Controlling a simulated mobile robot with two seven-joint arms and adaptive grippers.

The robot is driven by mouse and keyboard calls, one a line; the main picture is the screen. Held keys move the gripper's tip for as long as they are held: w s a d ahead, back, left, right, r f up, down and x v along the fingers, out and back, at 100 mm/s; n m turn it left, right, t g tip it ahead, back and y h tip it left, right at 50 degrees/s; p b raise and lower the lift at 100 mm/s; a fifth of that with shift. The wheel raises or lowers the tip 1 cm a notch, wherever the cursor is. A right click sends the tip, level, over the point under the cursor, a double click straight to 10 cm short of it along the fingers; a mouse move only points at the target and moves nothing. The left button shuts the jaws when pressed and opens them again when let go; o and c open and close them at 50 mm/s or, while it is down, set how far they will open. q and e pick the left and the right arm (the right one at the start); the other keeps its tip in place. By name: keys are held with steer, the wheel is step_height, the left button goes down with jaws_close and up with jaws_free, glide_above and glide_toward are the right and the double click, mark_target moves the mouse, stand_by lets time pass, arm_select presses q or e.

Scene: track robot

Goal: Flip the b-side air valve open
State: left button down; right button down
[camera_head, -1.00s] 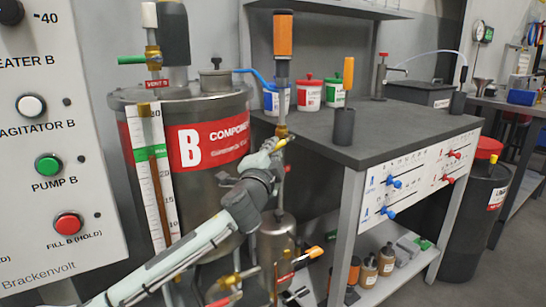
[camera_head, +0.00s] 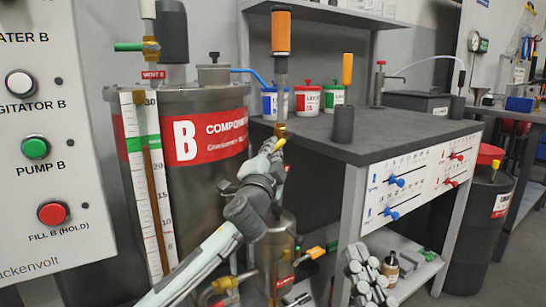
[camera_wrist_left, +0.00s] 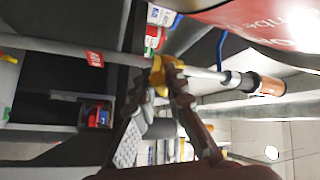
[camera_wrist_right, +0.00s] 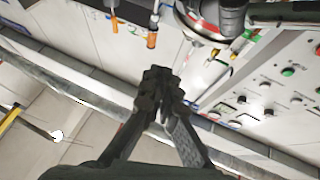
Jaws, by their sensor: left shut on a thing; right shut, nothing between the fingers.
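The air valve sits on a vertical pipe beside the B tank (camera_head: 206,175). Its brass body (camera_head: 281,131) is below the orange-topped part (camera_head: 281,32). Its yellow lever (camera_head: 281,146) slants steeply, close to the line of the pipe. My left gripper (camera_head: 273,149) is shut on this lever. In the left wrist view the yellow lever (camera_wrist_left: 157,76) is between the fingertips of my left gripper (camera_wrist_left: 170,75), which partly hide it. My right gripper (camera_wrist_right: 160,82) is shut and empty in the right wrist view, away from the valve.
The control panel (camera_head: 85,210) stands at the left. The dark bench (camera_head: 410,130) with several jars is at the right, close to the valve pipe. Other fittings (camera_head: 222,284) are low beside the tank. A waste bin (camera_head: 482,215) stands beyond the bench.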

arm_select(q)
steer(key=shift+d, duration=0.1)
stand_by(0.3)
steer(key=c, duration=1.6)
jaws_free()
steer(key=shift+o, duration=0.2)
steer(key=v, duration=1.2)
steer(key=shift+c, duration=0.2)
